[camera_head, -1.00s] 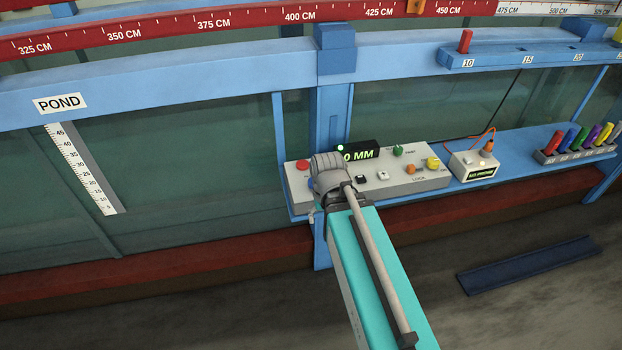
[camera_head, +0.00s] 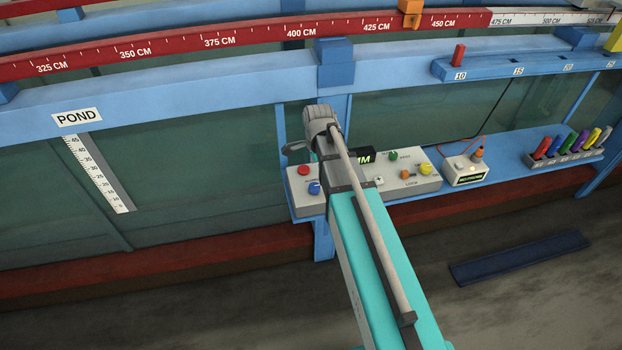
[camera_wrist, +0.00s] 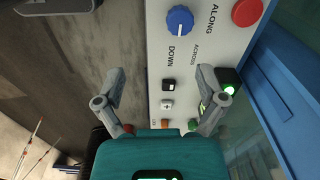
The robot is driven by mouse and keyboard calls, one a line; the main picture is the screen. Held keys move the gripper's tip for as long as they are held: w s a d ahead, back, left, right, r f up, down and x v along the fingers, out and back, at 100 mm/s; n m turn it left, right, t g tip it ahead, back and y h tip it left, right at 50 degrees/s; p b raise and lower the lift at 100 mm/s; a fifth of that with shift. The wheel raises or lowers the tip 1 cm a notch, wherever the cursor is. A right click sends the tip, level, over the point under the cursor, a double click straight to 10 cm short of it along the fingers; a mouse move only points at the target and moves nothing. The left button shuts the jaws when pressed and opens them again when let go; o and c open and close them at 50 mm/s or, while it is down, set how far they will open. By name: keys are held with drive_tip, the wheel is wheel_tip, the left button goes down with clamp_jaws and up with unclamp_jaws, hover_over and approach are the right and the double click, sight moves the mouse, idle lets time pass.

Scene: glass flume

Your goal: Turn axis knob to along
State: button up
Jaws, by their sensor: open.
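The axis knob is a blue round knob (camera_wrist: 180,20) on a pale control panel (camera_wrist: 206,75). In the wrist view it lies near the top, with labels ALONG, ACROSS and DOWN beside it. In the head view the blue knob (camera_head: 314,188) sits at the panel's left end, below a red button. My gripper (camera_wrist: 161,76) is open and empty. Its two fingers are apart, and in the wrist picture they lie below the knob. Nothing is seen touching the knob. In the head view my arm hides the panel's middle.
The red button (camera_head: 303,170) is close to the knob. Green, orange and yellow controls (camera_head: 425,169) are farther right. A small box with an orange cable (camera_head: 465,171) and a rack of coloured pieces (camera_head: 566,156) share the blue shelf. Glass stands behind.

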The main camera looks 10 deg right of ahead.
sight(315, 186)
drive_tip(key=w+r+m+p, duration=0.1)
drive_tip(key=m, duration=0.1)
drive_tip(key=w+r+m, duration=0.1)
drive_tip(key=w+m, duration=0.1)
drive_tip(key=shift+r+p, duration=0.3)
drive_tip(key=shift+p, duration=0.1)
drive_tip(key=shift+f, duration=0.1)
wheel_tip(315, 186, down, 14)
drive_tip(key=b, duration=1.3)
drive_tip(key=shift+r+b, duration=0.2)
drive_tip(key=shift+b, duration=0.2)
